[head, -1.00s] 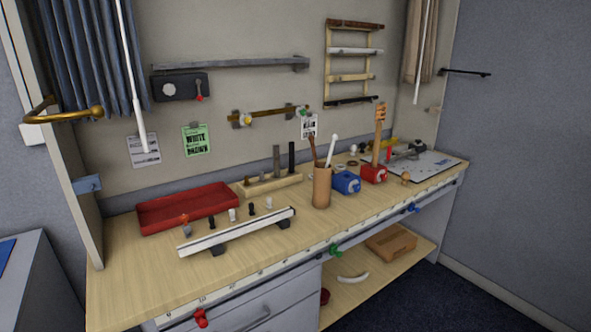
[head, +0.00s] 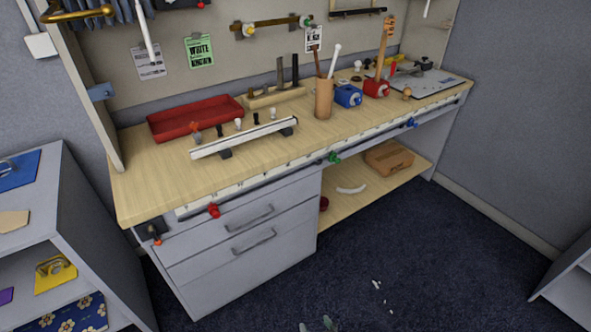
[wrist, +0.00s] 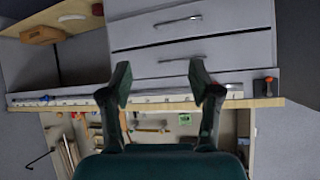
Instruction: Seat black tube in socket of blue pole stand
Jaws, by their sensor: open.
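The black tube (head: 295,68) stands upright in a wooden rack (head: 262,100) at the back of the bench, right of a dark grey tube (head: 280,72). The blue pole stand (head: 348,96) is a blue block with a knob on its front, on the bench to the right of the rack. No pole stands in it; its socket is too small to make out. My gripper (wrist: 158,80) is open and empty in the wrist view, with the bench edge and drawers beyond its fingers. Neither the tube nor the blue stand can be made out clearly there.
A wooden cup (head: 323,98) with sticks stands between rack and blue stand. A red stand (head: 376,88) holding a wooden pole is right of the blue one. A red tray (head: 195,118) and a white rail (head: 243,138) lie left. A shelf unit (head: 75,225) stands at lower left.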

